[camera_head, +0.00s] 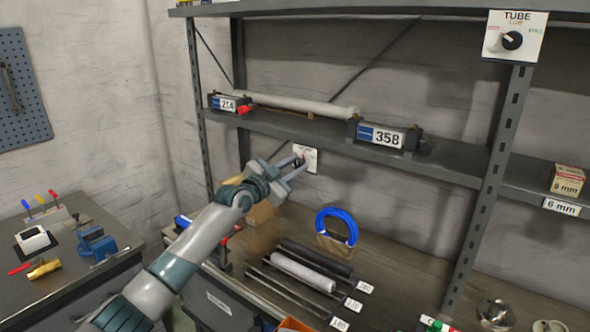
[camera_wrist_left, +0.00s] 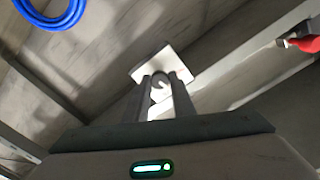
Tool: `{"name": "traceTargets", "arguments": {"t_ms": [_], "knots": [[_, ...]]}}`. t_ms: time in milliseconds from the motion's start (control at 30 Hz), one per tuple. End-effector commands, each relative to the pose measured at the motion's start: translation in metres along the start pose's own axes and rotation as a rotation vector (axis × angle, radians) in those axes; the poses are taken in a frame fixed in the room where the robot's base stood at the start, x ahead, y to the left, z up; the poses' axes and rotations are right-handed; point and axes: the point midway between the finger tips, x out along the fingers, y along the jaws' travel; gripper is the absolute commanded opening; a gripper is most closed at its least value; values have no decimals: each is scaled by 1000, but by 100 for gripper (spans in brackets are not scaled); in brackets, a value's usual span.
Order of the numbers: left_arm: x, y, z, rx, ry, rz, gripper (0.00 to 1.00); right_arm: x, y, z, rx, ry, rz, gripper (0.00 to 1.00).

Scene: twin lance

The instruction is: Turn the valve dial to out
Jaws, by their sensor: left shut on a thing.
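A small white plate (camera_head: 312,161) is fixed to the back wall under the middle shelf. Its dial is mostly hidden by my fingers in the head view, and its lettering is too small to read. My left gripper (camera_head: 298,164) reaches the plate from the lower left. In the left wrist view the plate (camera_wrist_left: 178,64) lies straight ahead, and the gripper (camera_wrist_left: 162,84) is shut on the dial (camera_wrist_left: 160,83), its fingers on either side. The dial's setting cannot be made out. My right gripper is not in view.
Another dial plate (camera_head: 515,36), marked TUBE, is on the rack post at upper right. The shelf (camera_head: 300,129) above my gripper holds a long tube between two numbered blocks. Below, a blue coil (camera_head: 338,226) and several rods lie on the bench. A side bench (camera_head: 60,290) stands left.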

Motion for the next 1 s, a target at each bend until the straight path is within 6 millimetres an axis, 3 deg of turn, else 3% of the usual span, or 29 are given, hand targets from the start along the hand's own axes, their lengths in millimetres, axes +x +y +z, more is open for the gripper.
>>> {"name": "traceTargets", "arguments": {"t_ms": [400, 1000], "knots": [[0, 2, 3, -354, -2, 1, 0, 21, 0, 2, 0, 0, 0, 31], [0, 0, 2, -838, -2, 1, 0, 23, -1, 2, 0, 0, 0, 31]]}}
